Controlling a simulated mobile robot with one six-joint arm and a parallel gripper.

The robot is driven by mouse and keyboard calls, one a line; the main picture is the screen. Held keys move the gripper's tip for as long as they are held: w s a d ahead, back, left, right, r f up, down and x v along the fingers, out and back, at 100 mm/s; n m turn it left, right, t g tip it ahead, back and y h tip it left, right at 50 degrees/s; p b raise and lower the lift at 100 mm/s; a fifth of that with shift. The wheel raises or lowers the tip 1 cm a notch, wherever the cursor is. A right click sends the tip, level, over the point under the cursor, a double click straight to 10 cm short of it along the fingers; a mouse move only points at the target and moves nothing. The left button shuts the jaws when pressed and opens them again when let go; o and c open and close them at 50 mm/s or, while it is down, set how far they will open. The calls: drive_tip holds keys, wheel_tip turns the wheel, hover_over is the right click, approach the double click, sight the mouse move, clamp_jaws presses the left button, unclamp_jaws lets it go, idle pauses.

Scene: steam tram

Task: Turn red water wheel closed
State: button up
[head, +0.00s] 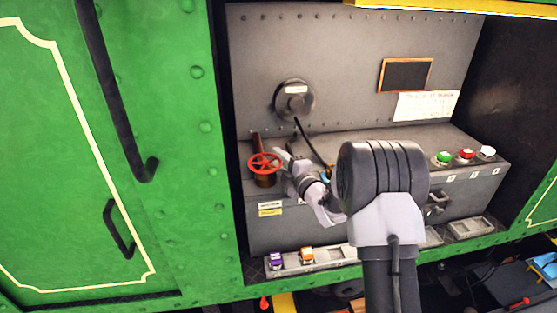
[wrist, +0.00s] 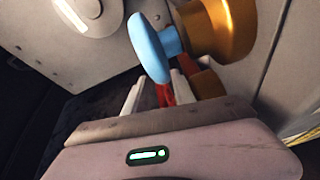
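The red water wheel (head: 264,163) sits on a brass base (head: 265,180) at the left end of the grey console in the head view. My gripper (head: 284,163) reaches it from the right, its fingertips close to the rim. In the wrist view the two pale fingers (wrist: 156,93) stand apart, with part of the red wheel (wrist: 163,95) between them. Its brass base (wrist: 208,84) shows just to the right. I cannot tell whether a finger touches the rim. The gripper body hides the lower part of the wheel in the wrist view.
A blue wheel (wrist: 152,47) on a brass base (wrist: 222,30) is close in front of my wrist camera; my arm mostly hides it in the head view. A round dark fitting (head: 294,101) is on the back wall. Green, red and white buttons (head: 466,154) are at right.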

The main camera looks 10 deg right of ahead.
sight(277, 168)
drive_tip(key=shift+c, duration=0.2)
clamp_jaws()
drive_tip(key=shift+b, duration=0.4)
drive_tip(key=h+b, duration=0.1)
drive_tip(key=b, duration=0.1)
drive_tip(key=m+h+b, duration=0.1)
drive_tip(key=b, duration=0.1)
drive_tip(key=shift+s+f+m+t, duration=0.3)
drive_tip(key=shift+t, duration=0.1)
drive_tip(key=m+h+b, duration=0.1)
drive_tip(key=h+b, duration=0.1)
drive_tip(key=b, duration=0.1)
drive_tip(key=s+m+h+b, duration=0.1)
drive_tip(key=h+b, duration=0.1)
drive_tip(key=b, duration=0.1)
drive_tip(key=shift+a, duration=0.1)
drive_tip(key=m+h, duration=0.1)
drive_tip(key=h+b, duration=0.1)
drive_tip(key=m+h+b, duration=0.1)
drive_tip(key=shift+s+r+m+h, duration=0.3)
drive_tip(key=shift+s, duration=0.05)
drive_tip(key=shift+s+a+r+m+g+h+p, duration=0.1)
drive_tip(key=shift+s+m+g+h+p, duration=0.15)
drive_tip(key=shift+m+h, duration=0.55)
drive_tip(key=shift+s+a+r+m+g+h+p, duration=0.2)
drive_tip(key=shift+m+h, duration=0.3)
drive_tip(key=shift+h, duration=0.6)
drive_tip(key=shift+d, duration=0.1)
